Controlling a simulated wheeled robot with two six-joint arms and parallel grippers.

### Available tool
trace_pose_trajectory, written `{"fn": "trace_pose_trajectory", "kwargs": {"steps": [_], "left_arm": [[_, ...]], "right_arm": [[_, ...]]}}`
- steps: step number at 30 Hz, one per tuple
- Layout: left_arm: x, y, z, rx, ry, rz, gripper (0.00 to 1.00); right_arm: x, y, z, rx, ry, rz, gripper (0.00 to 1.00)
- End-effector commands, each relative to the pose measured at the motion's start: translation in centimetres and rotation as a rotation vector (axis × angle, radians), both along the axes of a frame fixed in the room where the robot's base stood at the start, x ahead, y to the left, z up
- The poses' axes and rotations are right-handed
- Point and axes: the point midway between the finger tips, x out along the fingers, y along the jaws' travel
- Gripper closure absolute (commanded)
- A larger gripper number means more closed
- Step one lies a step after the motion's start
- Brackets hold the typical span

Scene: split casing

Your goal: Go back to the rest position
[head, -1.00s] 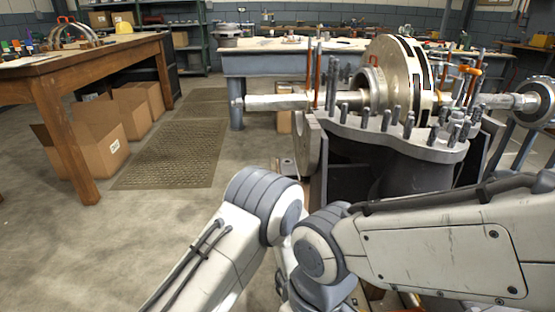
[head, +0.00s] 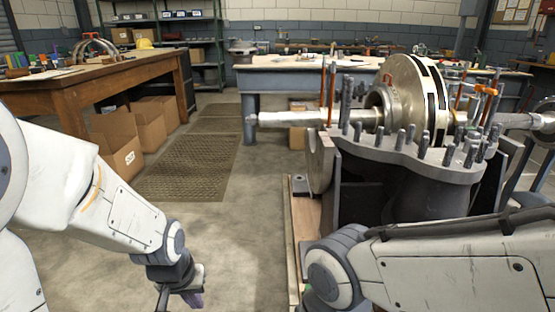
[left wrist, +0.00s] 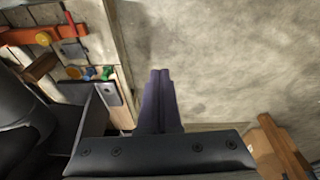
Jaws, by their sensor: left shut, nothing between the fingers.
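My left gripper (head: 193,299) is at the lower left of the head view, low over the bare floor. In the left wrist view its two dark purple fingers (left wrist: 159,82) lie side by side, shut and empty, pointing over the concrete floor. My left arm comes in from the left edge and bends down to the gripper. My right arm crosses the lower right of the head view. Its gripper is out of the frame.
The open casing (head: 411,151) with upright studs, a shaft and an impeller (head: 407,97) stands right of my left gripper. A wooden workbench (head: 128,69) and cardboard boxes (head: 120,142) are at left. The floor (head: 222,225) between is clear.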

Motion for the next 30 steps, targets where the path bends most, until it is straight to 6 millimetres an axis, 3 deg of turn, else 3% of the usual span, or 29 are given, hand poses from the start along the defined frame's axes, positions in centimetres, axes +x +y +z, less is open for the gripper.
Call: {"fn": "trace_pose_trajectory", "kwargs": {"steps": [3, 17, 24, 30], "left_arm": [[-1.2, 1.2, 0.8, 0.044, -0.013, -0.077, 1.00], [-5.9, -7.0, 3.4, 0.018, 0.064, -0.361, 1.00], [-10.2, -10.6, 5.1, 0.013, 0.117, -0.544, 1.00], [-14.5, -12.4, 6.5, 0.013, 0.165, -0.707, 1.00]], "right_arm": [[0.0, 0.0, 0.0, 0.000, 0.000, 0.000, 0.06], [0.0, 0.0, 0.0, 0.000, 0.000, 0.000, 0.06], [0.0, 0.0, 0.0, 0.000, 0.000, 0.000, 0.06], [0.0, 0.0, 0.0, 0.000, 0.000, 0.000, 0.06]]}}
